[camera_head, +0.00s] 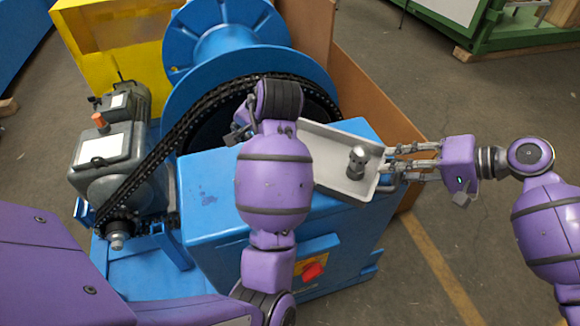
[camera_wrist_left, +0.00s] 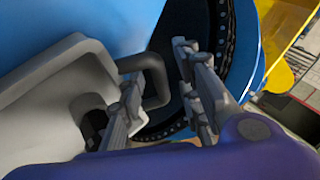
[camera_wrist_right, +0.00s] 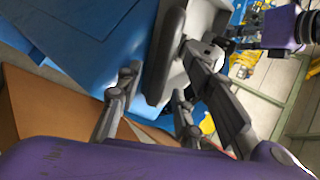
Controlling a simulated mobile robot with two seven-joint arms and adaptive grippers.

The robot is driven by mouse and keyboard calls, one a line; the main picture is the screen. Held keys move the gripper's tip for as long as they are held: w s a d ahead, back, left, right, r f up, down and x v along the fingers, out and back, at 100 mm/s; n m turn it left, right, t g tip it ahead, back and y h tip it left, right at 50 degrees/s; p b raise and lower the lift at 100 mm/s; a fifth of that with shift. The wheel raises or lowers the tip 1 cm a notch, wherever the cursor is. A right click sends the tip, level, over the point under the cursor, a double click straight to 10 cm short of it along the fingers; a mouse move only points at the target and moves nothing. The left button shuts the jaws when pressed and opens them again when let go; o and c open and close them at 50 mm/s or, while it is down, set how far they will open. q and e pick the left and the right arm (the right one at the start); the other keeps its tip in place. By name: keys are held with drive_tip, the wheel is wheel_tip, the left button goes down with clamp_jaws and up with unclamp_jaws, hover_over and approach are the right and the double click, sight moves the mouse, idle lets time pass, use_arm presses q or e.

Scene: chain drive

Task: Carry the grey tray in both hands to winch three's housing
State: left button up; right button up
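The grey tray (camera_head: 322,143) is at the top of the blue housing (camera_head: 215,200); I cannot tell whether it rests there. A dark metal fitting (camera_head: 357,162) stands on the tray near its right end. My left gripper (camera_wrist_left: 160,90) is open, with its fingers either side of the tray's left handle (camera_wrist_left: 155,80). In the head view that gripper is mostly hidden behind my left arm. My right gripper (camera_head: 388,163) is at the tray's right end. In the right wrist view its fingers stand apart, either side of the right handle (camera_wrist_right: 166,60). Firm contact is not visible at either handle.
A blue drum (camera_head: 225,45) with a black chain (camera_head: 170,140) and a grey motor (camera_head: 105,150) stand behind and left. A brown panel (camera_head: 365,95) stands behind. Floor at the right is clear.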

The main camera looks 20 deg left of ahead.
use_arm(q)
drive_tip(key=v, duration=0.9)
drive_tip(key=shift+d+r, duration=0.2)
drive_tip(key=shift+r, duration=0.1)
use_arm(e)
drive_tip(key=v, duration=1.2)
use_arm(q)
drive_tip(key=shift+s+f, duration=0.1)
drive_tip(key=shift+s, duration=0.1)
use_arm(e)
drive_tip(key=shift+s, duration=0.1)
